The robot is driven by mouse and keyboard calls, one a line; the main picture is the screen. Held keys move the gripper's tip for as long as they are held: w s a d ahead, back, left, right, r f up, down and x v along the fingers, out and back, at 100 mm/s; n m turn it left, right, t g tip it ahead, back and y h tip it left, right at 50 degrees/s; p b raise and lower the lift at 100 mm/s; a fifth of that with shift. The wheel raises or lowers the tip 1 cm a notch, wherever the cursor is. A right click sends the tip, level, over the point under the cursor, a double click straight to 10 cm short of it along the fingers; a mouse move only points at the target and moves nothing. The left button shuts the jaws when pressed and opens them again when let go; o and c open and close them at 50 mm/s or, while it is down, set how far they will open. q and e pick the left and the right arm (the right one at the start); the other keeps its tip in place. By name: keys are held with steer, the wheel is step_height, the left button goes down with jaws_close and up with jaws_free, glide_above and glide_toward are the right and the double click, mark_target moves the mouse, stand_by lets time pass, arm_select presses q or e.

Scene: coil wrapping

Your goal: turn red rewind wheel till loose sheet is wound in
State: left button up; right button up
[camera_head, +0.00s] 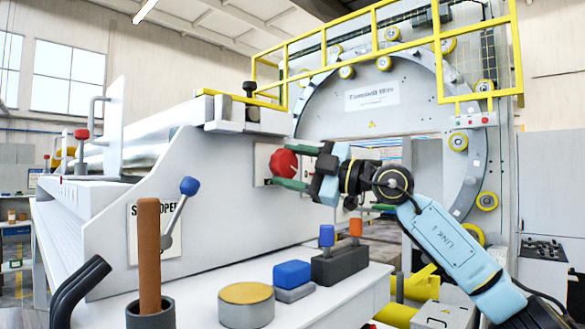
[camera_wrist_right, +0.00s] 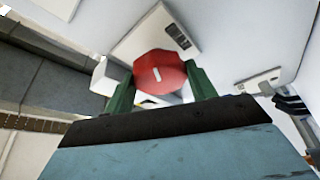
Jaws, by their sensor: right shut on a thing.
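The red rewind wheel (camera_head: 284,163) is a faceted knob on the side of the white machine housing. In the right wrist view the wheel (camera_wrist_right: 159,76) shows a short white mark on its face. My right gripper (camera_head: 289,166) reaches in from the right, and its green fingers lie on both sides of the wheel, shut on it. In the right wrist view the fingers (camera_wrist_right: 162,84) stand left and right of the wheel. A shiny roll of sheet (camera_head: 150,138) lies along the top of the machine at left; no loose sheet end can be made out. My left gripper is not in view.
A blue-knobbed lever (camera_head: 189,187) stands on the housing at left. The front ledge holds a brown rod in a dark cup (camera_head: 150,312), a yellow-topped tin (camera_head: 246,304), a blue block (camera_head: 292,274) and a dark holder (camera_head: 340,265). A large ring wrapper (camera_head: 372,98) stands behind my right arm.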

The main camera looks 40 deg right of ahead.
stand_by(0.5)
steer(key=o, duration=1)
